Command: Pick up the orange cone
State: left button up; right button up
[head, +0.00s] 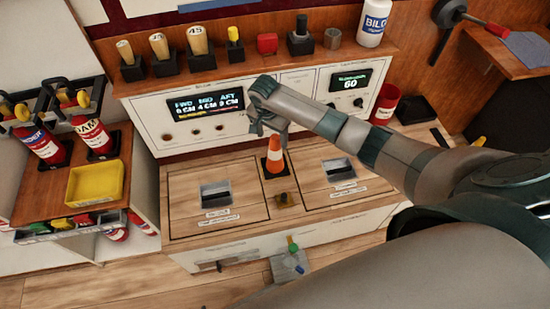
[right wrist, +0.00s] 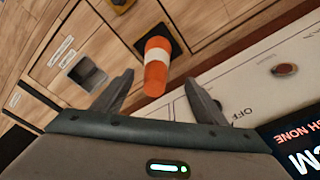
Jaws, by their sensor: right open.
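The orange cone (head: 275,155) with a white band stands upright on its dark base on the wooden console top, between two square hatches. It also shows in the right wrist view (right wrist: 157,66), between and beyond the fingertips. My right gripper (head: 262,128) is just above and slightly left of the cone's tip in the head view. Its fingers are spread and empty in the right wrist view (right wrist: 160,85). I cannot tell whether the fingers touch the cone. My left gripper is not in view.
A white panel with displays (head: 205,103) rises right behind the cone. A small yellow-and-black part (head: 284,200) sits in front of it. A yellow tray (head: 95,182) and red extinguishers (head: 95,136) stand at left. A red cup (head: 384,103) stands at right. The hatch lids (head: 240,205) are mostly clear.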

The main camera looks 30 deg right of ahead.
aim_at(276, 150)
jog(key=shift+w+d+f, duration=0.1)
jog(key=shift+d+f, duration=0.05)
jog(key=shift+f, duration=0.8)
jog(key=shift+w+d+f, duration=0.1)
jog(key=shift+f, duration=0.85)
jog(key=f, duration=0.2)
jog(key=d+f, duration=0.1)
jog(key=f, duration=0.1)
jog(key=shift+s, duration=0.3)
jog(key=shift+w+f, duration=0.1)
jog(key=shift+f, duration=0.5)
jog(key=shift+c, duration=0.6)
jog(key=c, duration=1.3)
jog(key=shift+o, duration=0.2)
